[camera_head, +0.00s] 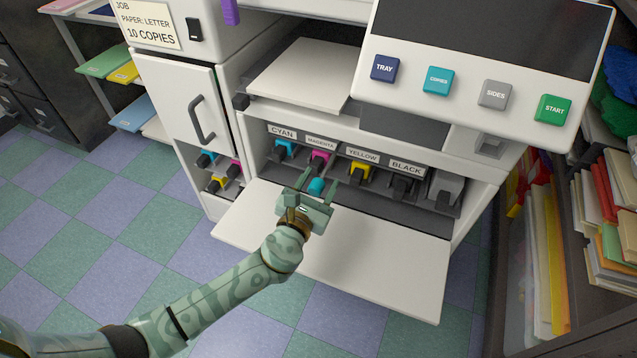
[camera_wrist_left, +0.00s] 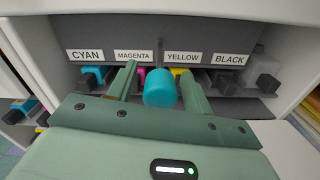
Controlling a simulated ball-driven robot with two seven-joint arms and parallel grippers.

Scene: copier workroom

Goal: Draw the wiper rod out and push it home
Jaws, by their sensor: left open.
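The wiper rod shows as a round teal knob (camera_head: 317,187), end-on in the left wrist view (camera_wrist_left: 160,88). It sticks out of the open toner bay, below the magenta and yellow labels. My left gripper (camera_head: 317,177) is open at the bay, above the lowered door. In the left wrist view, its two fingers (camera_wrist_left: 157,76) stand on either side of the knob, with no clear grip on it. My right gripper is not in view.
The lowered white door (camera_head: 375,255) lies below my left gripper. Cyan (camera_head: 285,148), magenta (camera_head: 317,158), yellow (camera_head: 358,170) and black (camera_head: 402,184) cartridges line the bay. The control panel (camera_head: 480,75) overhangs at upper right. A bookshelf (camera_head: 605,230) stands at right; floor at left is clear.

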